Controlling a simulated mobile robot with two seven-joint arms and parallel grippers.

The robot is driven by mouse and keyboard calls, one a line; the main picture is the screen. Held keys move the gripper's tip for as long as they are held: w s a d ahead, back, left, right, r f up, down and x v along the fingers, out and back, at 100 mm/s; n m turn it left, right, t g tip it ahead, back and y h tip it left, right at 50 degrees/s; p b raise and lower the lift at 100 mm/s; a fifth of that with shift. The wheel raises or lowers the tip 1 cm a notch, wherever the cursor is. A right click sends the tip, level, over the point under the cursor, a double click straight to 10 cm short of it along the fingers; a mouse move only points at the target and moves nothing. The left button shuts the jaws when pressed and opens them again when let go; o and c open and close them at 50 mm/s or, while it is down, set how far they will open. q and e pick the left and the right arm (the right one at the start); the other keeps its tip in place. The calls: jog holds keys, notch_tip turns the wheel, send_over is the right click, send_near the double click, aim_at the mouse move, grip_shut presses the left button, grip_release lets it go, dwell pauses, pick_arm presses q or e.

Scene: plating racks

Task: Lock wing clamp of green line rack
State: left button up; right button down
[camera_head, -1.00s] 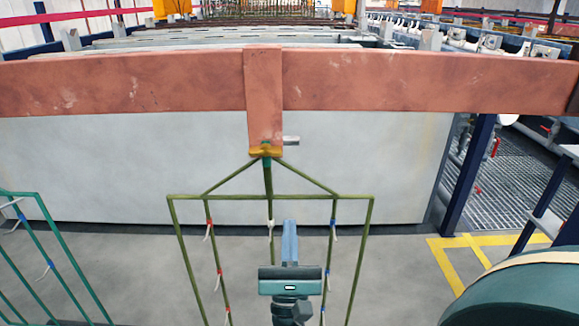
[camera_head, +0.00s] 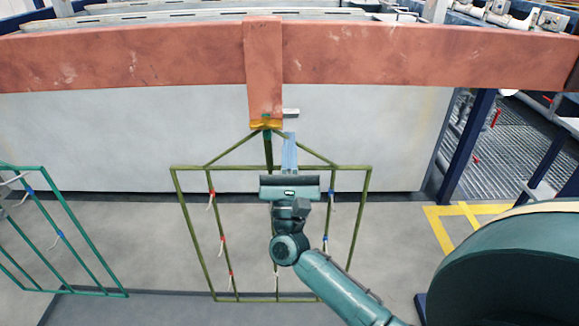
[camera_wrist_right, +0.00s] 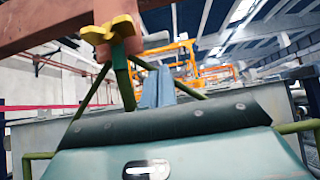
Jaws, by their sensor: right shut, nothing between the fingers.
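The green line rack (camera_head: 222,168) is an olive-green frame hanging from a copper-coloured bar (camera_head: 130,62). Its yellow wing clamp (camera_head: 265,125) sits at the foot of the short copper hanger (camera_head: 263,70). In the right wrist view the wing clamp (camera_wrist_right: 112,28) shows up close at the top, with two yellow wings. My right gripper (camera_head: 289,138) is shut and empty, just below and right of the clamp, apart from it in the head view. Its fingers (camera_wrist_right: 158,88) also show in the right wrist view, below and right of the clamp. My left gripper is out of view.
A teal-green rack (camera_head: 80,232) stands at the left. A grey tank wall (camera_head: 130,140) is behind the rack. A small grey tab (camera_head: 291,113) juts out right of the hanger. Yellow floor lines (camera_head: 445,240) and a grating lie at the right.

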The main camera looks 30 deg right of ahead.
aim_at(275, 119)
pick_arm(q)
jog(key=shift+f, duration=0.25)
pick_arm(e)
notch_tip(275, 119, up, 3)
jog(key=shift+f, duration=0.2)
pick_arm(q)
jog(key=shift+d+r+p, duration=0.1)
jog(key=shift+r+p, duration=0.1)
jog(key=shift+p, duration=0.25)
pick_arm(e)
jog(key=shift+s+r+n+t+y, duration=0.15)
jog(key=shift+n+t+y, duration=0.25)
jog(key=shift+n+y, duration=0.3)
